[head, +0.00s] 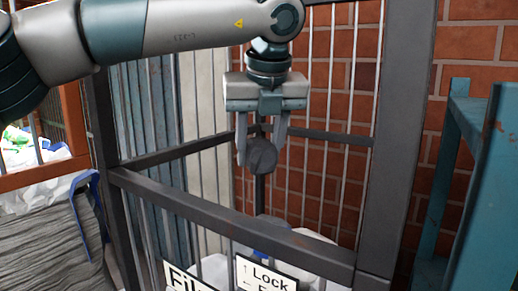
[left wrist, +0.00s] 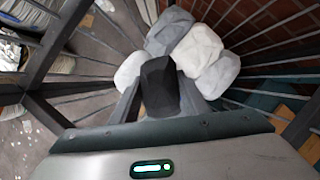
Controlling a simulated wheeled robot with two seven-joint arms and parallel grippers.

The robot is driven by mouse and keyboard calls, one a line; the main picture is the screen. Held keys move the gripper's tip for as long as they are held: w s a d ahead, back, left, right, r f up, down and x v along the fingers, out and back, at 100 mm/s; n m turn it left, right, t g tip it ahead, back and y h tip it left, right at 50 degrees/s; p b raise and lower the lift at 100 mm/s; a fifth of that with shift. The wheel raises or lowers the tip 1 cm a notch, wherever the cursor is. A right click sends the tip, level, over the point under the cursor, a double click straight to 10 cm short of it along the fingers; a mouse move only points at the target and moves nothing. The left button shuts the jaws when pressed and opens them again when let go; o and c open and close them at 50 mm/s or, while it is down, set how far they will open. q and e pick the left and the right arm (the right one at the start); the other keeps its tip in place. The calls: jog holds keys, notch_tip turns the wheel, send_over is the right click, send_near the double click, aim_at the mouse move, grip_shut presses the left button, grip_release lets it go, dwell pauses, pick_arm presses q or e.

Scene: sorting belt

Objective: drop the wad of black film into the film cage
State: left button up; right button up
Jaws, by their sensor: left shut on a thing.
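The wad of black film (head: 262,155) is a dark, faceted lump. My left gripper (head: 262,145) is shut on it and points down, holding it above the inside of the film cage (head: 230,222). The left wrist view also shows the wad (left wrist: 159,88) between the fingers, with white and grey wads (left wrist: 196,50) lower down inside the cage. The cage has dark grey frame bars and thin rods; its front top bar runs below and in front of the wad in the head view. My right gripper is not in view.
Signs (head: 266,275) hang on the cage front, one partly reading "Fil". A brick wall (head: 340,120) stands behind. A blue metal frame (head: 480,190) is at the right. A stack of grey sheets (head: 50,245) and an orange-framed cage (head: 45,165) with white bags are at the left.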

pick_arm(q)
jog(key=o, duration=1.1)
jog(key=shift+s+r+b, duration=0.15)
jog(key=shift+r+b, duration=0.2)
jog(key=shift+r, duration=0.1)
jog(key=shift+b+v, duration=1.6)
jog(key=shift+v, duration=6.6)
